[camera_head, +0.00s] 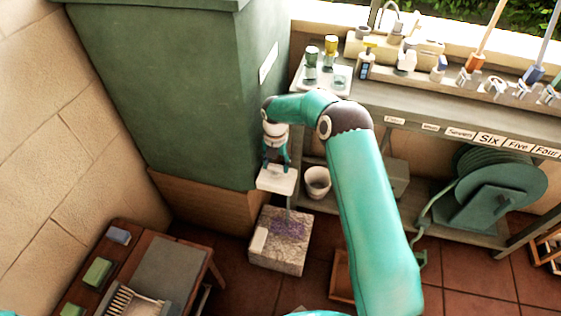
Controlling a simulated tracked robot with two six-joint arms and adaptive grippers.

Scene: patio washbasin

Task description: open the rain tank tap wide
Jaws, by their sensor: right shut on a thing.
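The rain tank (180,90) is a large dark green box standing at the left against the stone wall. My right arm reaches up from the bottom and bends left, and my right gripper (276,166) points down beside the tank's right side. Its fingers are shut on a pale, blocky piece (277,180), which by its place looks like part of the tap. The rest of the tap is hidden by the gripper, so how far it is turned cannot be told. A thin pale vertical streak shows below it; I cannot tell whether it is water. My left gripper is out of view.
A stone block (277,262) with a purplish patch on top stands below the gripper. A white pot (317,181) and a green hose reel (497,195) are under the shelf (420,109). A wooden bench (172,267) with green blocks and a brush stands at lower left.

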